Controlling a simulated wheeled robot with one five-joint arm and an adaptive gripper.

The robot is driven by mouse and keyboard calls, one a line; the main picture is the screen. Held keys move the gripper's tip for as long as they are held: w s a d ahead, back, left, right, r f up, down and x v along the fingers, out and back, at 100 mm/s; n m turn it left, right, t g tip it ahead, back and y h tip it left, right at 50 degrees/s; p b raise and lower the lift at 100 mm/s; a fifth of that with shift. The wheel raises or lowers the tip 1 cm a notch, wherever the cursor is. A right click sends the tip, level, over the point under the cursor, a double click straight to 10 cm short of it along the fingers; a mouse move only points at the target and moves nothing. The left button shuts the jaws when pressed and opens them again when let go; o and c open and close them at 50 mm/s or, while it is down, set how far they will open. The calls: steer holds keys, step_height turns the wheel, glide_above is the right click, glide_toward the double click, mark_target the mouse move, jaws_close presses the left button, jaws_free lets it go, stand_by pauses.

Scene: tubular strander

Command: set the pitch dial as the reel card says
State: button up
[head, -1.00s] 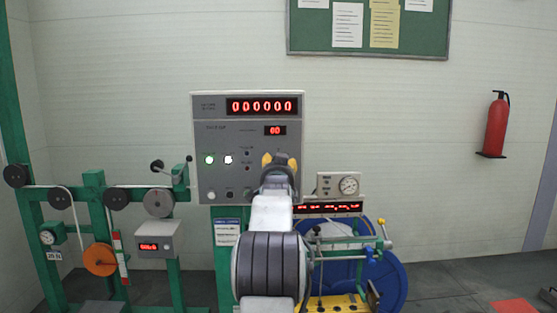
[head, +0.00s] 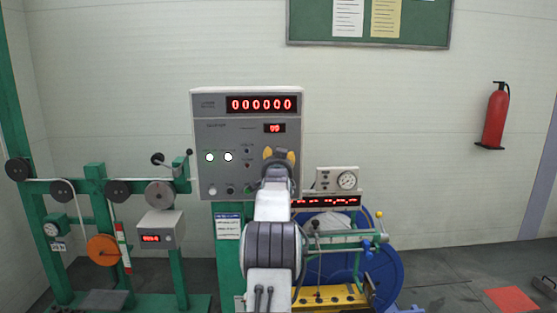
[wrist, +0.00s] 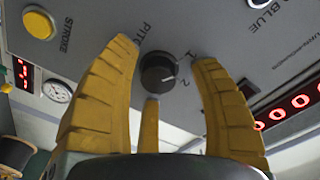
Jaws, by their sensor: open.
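The pitch dial is a round black knob (wrist: 158,72) on the grey panel in the wrist view, with "PITCH" and the numerals 1 and 2 printed near it. A pale mark on its face seems to lie on the side of the 2. My gripper (wrist: 166,60) is open, its yellow fingers on both sides of the dial; contact cannot be told. In the head view my gripper (head: 280,155) is at the panel's (head: 212,135) lower right and hides the dial. A white card with a blue header (head: 228,222) hangs below the panel; its text is unreadable, and whether it is the reel card is unclear.
A yellow button (wrist: 38,24) marked STROKE sits near the dial. A blue reel (head: 385,280) and a gauge box (head: 337,179) stand right of my arm. Pulleys on a green frame (head: 95,185) stand left.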

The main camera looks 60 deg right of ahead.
steer(key=shift+r, duration=0.1)
jaws_close()
steer(key=shift+r+m+b, duration=0.15)
steer(key=shift+m+b, duration=1.35)
steer(key=shift+a, duration=0.1)
steer(key=shift+c, duration=2)
jaws_free()
steer(key=o, duration=0.4)
steer(key=shift+f, duration=0.2)
steer(key=shift+s+a, duration=0.1)
steer(key=shift+s, duration=0.05)
steer(key=v, duration=1.1)
steer(key=shift+a, duration=0.3)
